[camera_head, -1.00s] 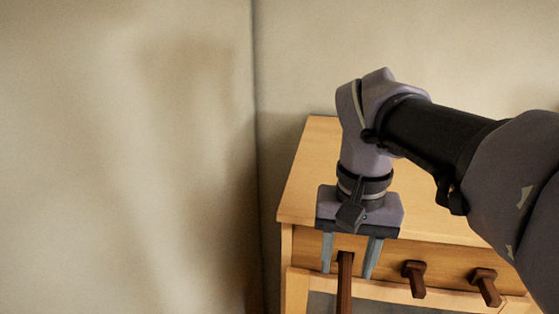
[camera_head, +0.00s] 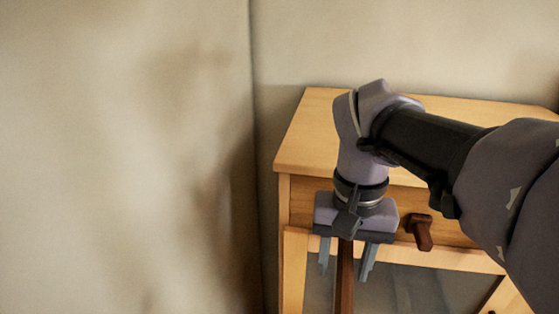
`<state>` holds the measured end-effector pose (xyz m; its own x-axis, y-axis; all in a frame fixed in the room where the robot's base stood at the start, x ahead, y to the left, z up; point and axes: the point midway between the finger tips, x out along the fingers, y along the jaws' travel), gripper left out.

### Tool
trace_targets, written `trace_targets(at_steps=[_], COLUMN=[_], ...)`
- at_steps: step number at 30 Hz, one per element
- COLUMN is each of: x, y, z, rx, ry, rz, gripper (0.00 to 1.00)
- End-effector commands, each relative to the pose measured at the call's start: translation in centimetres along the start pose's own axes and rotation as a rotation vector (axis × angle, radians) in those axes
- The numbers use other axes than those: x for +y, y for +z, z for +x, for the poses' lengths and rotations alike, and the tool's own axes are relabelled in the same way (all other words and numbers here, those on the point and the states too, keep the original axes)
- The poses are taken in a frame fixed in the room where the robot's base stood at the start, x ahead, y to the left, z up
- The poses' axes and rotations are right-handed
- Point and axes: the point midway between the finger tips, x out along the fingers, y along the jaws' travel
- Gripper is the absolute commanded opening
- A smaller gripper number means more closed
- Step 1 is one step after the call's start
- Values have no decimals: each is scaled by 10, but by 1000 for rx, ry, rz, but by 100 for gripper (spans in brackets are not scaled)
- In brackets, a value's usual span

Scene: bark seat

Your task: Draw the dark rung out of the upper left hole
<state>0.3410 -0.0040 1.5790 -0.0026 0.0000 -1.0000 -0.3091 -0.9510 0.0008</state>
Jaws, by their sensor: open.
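The dark rung (camera_head: 345,285) is a long reddish-brown bar. It runs from under my gripper's body down past the bottom edge of the head view. My gripper (camera_head: 344,273) points down with its two grey fingers apart, one on each side of the rung, with a visible gap on both sides. The rung's upper end and the upper left hole are hidden behind my gripper, so I cannot tell whether the rung is still in the hole. The light wooden cabinet (camera_head: 300,150) stands behind, with my gripper in front of its face.
A short dark peg (camera_head: 421,232) sticks out of the cabinet front to the right of my gripper. My arm covers the front further right. A glass-like pane lies below the front rail. A plain beige wall (camera_head: 120,150) fills the left side.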

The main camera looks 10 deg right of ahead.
Motion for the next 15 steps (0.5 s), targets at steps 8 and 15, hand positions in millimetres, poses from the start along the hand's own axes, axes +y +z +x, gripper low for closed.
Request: trace_targets(at_steps=[8,15], x=[0,0], y=[0,0], z=[-1,-1], rx=[1,2], ry=[0,0], rz=[0,-1], gripper=[6,0])
